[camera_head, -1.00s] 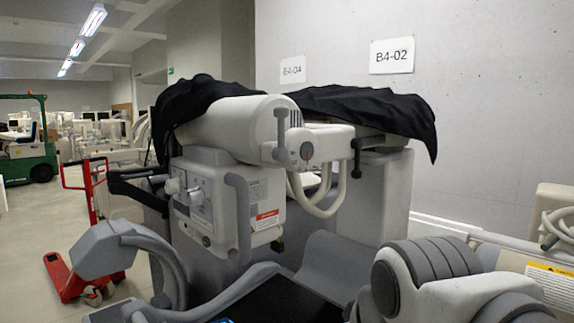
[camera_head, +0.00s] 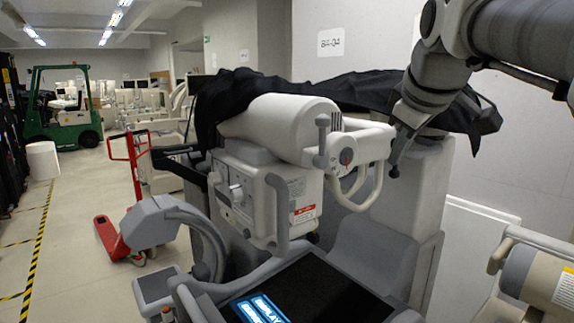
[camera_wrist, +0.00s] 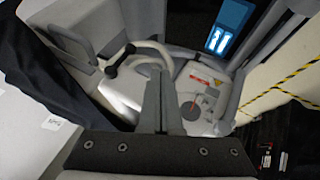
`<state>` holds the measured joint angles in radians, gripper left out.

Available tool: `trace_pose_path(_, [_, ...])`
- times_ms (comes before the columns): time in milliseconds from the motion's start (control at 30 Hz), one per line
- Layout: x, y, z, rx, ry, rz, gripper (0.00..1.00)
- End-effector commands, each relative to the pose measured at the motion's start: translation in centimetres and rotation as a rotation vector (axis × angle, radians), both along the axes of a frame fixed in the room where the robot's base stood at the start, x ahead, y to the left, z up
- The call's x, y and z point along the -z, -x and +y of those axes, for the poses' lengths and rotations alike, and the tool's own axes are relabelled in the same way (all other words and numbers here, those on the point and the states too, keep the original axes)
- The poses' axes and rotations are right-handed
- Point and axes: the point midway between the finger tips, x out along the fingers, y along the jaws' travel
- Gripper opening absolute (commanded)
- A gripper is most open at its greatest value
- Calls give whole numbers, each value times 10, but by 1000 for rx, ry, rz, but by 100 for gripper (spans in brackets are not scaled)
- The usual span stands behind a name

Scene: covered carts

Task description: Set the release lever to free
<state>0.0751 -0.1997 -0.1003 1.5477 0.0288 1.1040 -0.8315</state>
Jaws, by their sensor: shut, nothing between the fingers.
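The covered cart carries a white round-ended arm head (camera_head: 290,130) with a dark dial (camera_head: 347,157) bearing a red mark. A grey upright handle (camera_head: 323,140) stands left of the dial, and a dark handle (camera_head: 397,160) hangs at the right end. No part is clearly labelled as the release lever. In the wrist view the dial (camera_wrist: 190,111) lies just right of my gripper (camera_wrist: 163,80), and the dark handle (camera_wrist: 120,60) lies to its left. My gripper is shut and empty. From the head, my arm overlaps the dark handle's top; contact cannot be told.
A black cloth (camera_head: 270,88) drapes over the cart's top. A control box (camera_head: 262,195) with a grey grab bar (camera_head: 277,215) sits below. A lit blue display (camera_head: 258,308) is at the front. A red pallet truck (camera_head: 115,240) and open floor lie left.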

Motion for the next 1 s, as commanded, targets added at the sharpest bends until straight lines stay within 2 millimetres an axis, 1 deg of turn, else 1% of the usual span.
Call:
trace_pose_path(200, [2, -1, 0, 0, -1, 1, 0])
trace_pose_path(367, [16, -12, -1, 1, -2, 3, 0])
trace_pose_path(767, [80, -64, -7, 2, -3, 5, 0])
trace_pose_path(833, [72, -73, -17, 5, -2, 1, 0])
trace_pose_path(1000, [70, -86, -30, 3, -3, 1, 0])
